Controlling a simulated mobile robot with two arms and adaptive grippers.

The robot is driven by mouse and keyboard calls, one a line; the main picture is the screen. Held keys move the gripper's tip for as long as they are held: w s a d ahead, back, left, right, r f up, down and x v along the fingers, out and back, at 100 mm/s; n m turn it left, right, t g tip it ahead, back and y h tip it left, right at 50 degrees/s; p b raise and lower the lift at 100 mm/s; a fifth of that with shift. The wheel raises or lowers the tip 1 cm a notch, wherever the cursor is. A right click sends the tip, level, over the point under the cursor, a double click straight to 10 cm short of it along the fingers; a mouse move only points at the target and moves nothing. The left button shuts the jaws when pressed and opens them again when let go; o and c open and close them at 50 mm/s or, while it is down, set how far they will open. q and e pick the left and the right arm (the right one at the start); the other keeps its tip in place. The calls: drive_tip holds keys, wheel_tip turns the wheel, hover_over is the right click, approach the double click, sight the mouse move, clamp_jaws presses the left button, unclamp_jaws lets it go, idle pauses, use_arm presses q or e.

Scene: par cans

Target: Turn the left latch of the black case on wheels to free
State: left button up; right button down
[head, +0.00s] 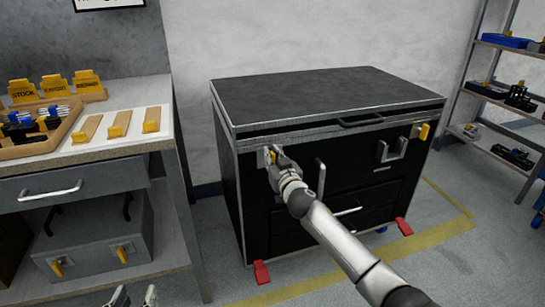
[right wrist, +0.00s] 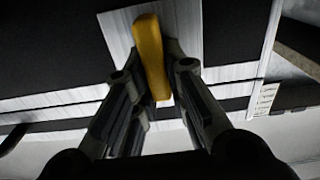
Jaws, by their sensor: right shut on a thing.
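The black case on wheels (head: 340,95) stands against the wall with its lid down. Its left latch (head: 264,157) is on the upper left of the front, a pale plate with a yellow handle mostly hidden by my right gripper (head: 276,155). In the right wrist view the yellow handle (right wrist: 150,55) lies between the fingers of my right gripper (right wrist: 155,95), which is shut on it. The handle there is slightly tilted against its plate. The right latch (head: 424,131) has a yellow handle, slightly tilted. My left gripper (head: 135,298) is at the bottom edge, fingers apart and empty.
A workbench (head: 120,135) with a wooden tray (head: 40,145) and yellow-tipped wooden blocks stands at the left, a grey case (head: 95,240) below it. Red wheel pedals (head: 261,272) stick out at the case's foot. Shelves (head: 500,95) stand at the right. Floor in front is clear.

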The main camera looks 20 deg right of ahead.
drive_tip(key=n, duration=0.2)
drive_tip(key=n+p, duration=0.1)
drive_tip(key=n, duration=0.1)
drive_tip(key=shift+a+f, duration=0.1)
drive_tip(key=shift+a, duration=0.3)
use_arm(q)
drive_tip(key=s+a+f+g+y+p, duration=0.1)
drive_tip(key=s+a+f+g, duration=0.1)
drive_tip(key=s+f+g, duration=0.3)
wheel_tip(320, 180, down, 3)
drive_tip(key=shift+a+f+g+y, duration=0.1)
drive_tip(key=shift+a+g+y, duration=0.2)
drive_tip(key=shift+y, duration=0.1)
use_arm(e)
drive_tip(key=n, duration=0.4)
drive_tip(key=f+n, duration=0.1)
drive_tip(key=n, duration=0.4)
drive_tip(key=a+f+n, duration=0.1)
drive_tip(key=n, duration=0.3)
drive_tip(key=shift+n, duration=0.4)
drive_tip(key=c, duration=1.4)
unclamp_jaws()
drive_tip(key=shift+c, duration=0.2)
drive_tip(key=shift+r, duration=0.1)
use_arm(q)
drive_tip(key=shift+s, duration=0.1)
use_arm(e)
drive_tip(key=shift+s, duration=0.15)
